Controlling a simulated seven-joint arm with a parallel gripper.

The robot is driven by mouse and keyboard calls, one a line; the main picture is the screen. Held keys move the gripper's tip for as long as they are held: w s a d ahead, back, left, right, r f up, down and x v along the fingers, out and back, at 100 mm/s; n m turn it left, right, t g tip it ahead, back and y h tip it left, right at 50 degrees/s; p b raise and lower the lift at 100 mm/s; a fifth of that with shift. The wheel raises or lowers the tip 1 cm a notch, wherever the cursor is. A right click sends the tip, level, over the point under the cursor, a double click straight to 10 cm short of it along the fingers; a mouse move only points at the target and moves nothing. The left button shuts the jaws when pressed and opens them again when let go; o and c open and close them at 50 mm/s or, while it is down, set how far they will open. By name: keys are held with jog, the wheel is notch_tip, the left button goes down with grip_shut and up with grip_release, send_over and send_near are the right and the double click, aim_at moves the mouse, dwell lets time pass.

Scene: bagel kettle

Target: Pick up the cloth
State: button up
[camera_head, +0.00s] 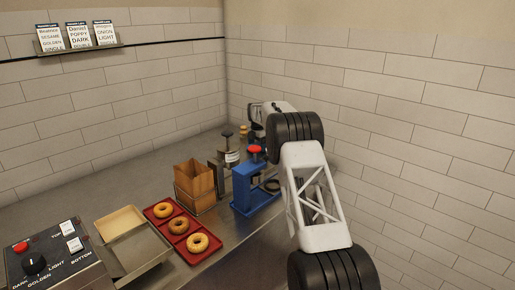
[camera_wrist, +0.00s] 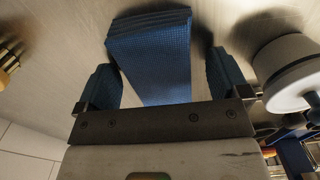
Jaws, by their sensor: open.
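A blue, ribbed, folded cloth (camera_wrist: 150,55) lies on the light counter surface, at the top middle of the wrist view. My gripper (camera_wrist: 161,62) is open, with one blue-textured finger to the left of the cloth and one to the right. Small gaps show between the fingers and the cloth, so I cannot see it being held. The cloth is not visible in the head view, where my arm covers the far right end of the counter.
In the wrist view, a white round object (camera_wrist: 290,75) stands close to the right finger. In the head view, a blue device (camera_head: 250,188), a wooden holder (camera_head: 194,182) and a red tray (camera_head: 164,225) with bagels line the counter. Tiled walls close off the back and right.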

jog(key=shift+c, duration=0.2)
dwell(0.4)
jog(key=c, duration=1)
